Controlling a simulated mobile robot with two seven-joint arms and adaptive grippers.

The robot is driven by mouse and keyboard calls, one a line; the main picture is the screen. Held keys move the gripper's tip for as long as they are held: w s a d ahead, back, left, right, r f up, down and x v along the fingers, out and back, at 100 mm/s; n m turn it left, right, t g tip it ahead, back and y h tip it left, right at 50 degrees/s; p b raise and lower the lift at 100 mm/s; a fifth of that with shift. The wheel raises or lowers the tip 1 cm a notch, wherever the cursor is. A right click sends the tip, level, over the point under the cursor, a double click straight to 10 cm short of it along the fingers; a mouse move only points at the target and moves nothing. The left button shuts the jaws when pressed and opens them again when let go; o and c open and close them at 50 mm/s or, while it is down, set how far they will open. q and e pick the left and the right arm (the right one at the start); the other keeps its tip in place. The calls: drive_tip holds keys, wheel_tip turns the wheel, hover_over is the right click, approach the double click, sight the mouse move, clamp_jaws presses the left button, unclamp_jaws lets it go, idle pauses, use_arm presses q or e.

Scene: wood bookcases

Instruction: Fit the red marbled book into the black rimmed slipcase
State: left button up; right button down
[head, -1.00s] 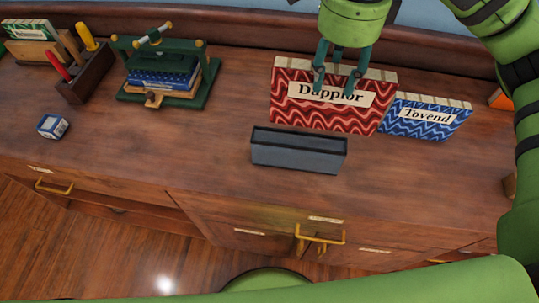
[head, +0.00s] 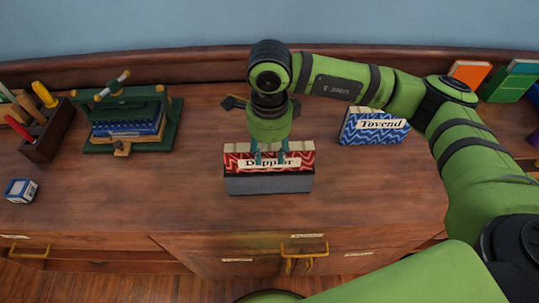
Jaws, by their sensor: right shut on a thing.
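The red marbled book (head: 237,161), labelled "Dapplor", stands upright with its pale page edge on top. Its lower part is hidden by the grey slipcase (head: 270,186) with the black rim. The book lines up with the slipcase's width and appears to be partly down inside it, though the slot itself is hidden. My right gripper (head: 270,160) points down from above and is shut on the book near its middle, with the fingers partly over the label. My left gripper is not in view.
A blue marbled book (head: 374,128), "Tovend", stands behind to the right. A green press (head: 125,125), a dark tool holder (head: 48,137) and a small blue-white box (head: 21,190) are on the left. Coloured books (head: 470,72) stand far right. The wood top around the slipcase is clear.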

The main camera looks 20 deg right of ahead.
sight(270, 161)
wheel_tip(270, 161, down, 4)
drive_tip(key=shift+r+p, duration=0.2)
drive_tip(key=shift+p, duration=0.4)
drive_tip(key=shift+f, duration=0.1)
drive_tip(key=shift+f, duration=0.1)
drive_tip(key=c, duration=0.7)
unclamp_jaws()
